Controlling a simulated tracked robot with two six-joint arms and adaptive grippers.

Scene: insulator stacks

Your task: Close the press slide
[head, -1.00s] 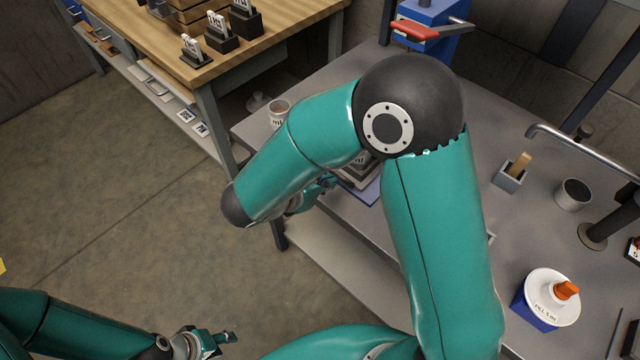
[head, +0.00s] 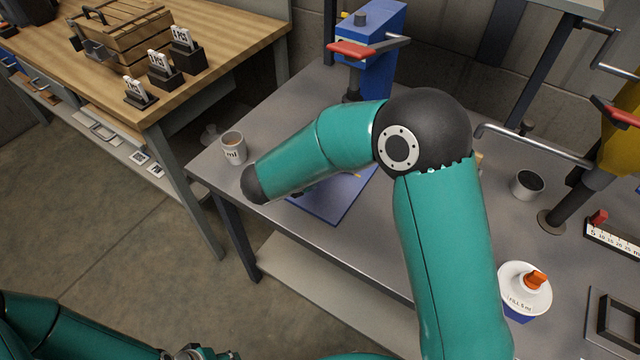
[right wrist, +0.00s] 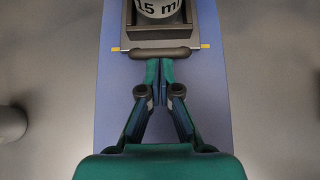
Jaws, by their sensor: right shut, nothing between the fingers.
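The blue press (head: 380,50) with a red-tipped lever stands at the back of the grey bench, its blue base plate (head: 340,205) running towards the front edge. In the right wrist view, the slide's dark tray (right wrist: 160,33) holds a white cup (right wrist: 158,8) marked 15 ml. A dark rounded handle bar (right wrist: 160,53) crosses the tray's near side. My right gripper (right wrist: 160,66) is shut and empty, its fingertips at the handle bar; contact is unclear. In the head view my right forearm hides the slide and that gripper. My left gripper (head: 195,352) is cut off at the bottom edge.
A labelled cup (head: 233,148) stands at the bench's left corner. A grey cup (head: 527,185), a yellow press (head: 622,150) and a white-topped container (head: 525,290) with an orange knob are to the right. A wooden table (head: 210,60) with a crate stands at the left.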

